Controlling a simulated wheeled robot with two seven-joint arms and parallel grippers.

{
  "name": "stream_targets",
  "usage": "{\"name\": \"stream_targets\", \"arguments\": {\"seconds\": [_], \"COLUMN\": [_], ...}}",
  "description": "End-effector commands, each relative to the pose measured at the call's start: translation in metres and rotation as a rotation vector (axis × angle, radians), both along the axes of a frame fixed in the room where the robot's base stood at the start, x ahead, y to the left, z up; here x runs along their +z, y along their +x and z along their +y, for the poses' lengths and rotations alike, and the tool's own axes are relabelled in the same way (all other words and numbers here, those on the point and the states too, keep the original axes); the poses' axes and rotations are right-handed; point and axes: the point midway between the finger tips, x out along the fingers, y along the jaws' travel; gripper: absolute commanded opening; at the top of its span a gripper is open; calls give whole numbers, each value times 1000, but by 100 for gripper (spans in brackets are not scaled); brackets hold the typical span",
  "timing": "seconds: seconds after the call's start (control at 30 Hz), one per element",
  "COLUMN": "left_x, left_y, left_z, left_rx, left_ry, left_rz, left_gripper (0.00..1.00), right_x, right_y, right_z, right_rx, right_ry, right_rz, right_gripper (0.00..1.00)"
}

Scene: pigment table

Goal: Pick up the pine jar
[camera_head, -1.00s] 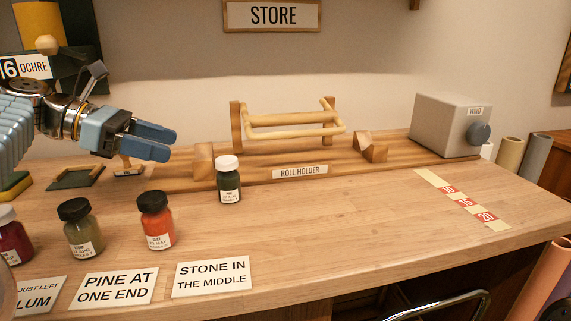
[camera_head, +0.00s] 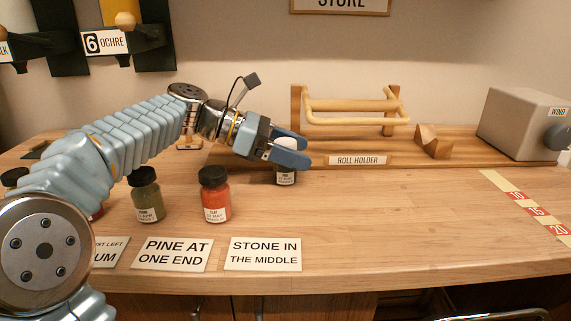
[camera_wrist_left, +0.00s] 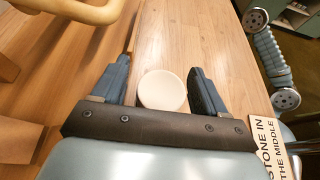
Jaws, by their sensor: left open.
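The pine jar (camera_head: 286,177) stands on the table in front of the roll holder base; in the head view my gripper hides its upper part. In the left wrist view its round white lid (camera_wrist_left: 162,90) lies between the two blue fingers, with a gap on each side. My left gripper (camera_head: 298,150) is open around or just above the lid; I cannot tell the exact height. A card reading "PINE AT ONE END" (camera_head: 172,254) lies near the front edge. My right gripper is not in view.
A red-orange jar (camera_head: 215,197) and an olive jar (camera_head: 146,198) with black lids stand to the left. The roll holder (camera_head: 350,106) stands behind. A "STONE IN THE MIDDLE" card (camera_head: 263,254) lies in front.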

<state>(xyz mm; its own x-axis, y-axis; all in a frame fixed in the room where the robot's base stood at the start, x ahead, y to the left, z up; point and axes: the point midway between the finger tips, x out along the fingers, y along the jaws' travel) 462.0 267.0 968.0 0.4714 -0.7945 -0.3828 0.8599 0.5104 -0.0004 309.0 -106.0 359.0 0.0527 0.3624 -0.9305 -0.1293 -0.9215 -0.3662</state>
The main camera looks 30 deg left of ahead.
Motion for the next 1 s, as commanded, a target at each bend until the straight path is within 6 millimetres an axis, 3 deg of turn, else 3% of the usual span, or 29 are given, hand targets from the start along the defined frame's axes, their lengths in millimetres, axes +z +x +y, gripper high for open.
{"name": "stream_targets", "arguments": {"seconds": [0.23, 0.63, 1.0], "left_x": [-1, -1, 5], "left_y": [1, 1, 1], "left_z": [-2, -1, -2], "left_rx": [1, 1, 0], "left_ry": [0, 0, 1], "left_rz": [0, 0, -2], "left_gripper": [73, 12, 11], "right_x": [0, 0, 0], "right_y": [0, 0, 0], "right_z": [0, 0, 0], "right_rx": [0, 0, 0], "right_ry": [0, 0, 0], "right_rz": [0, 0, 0], "right_gripper": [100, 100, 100]}}
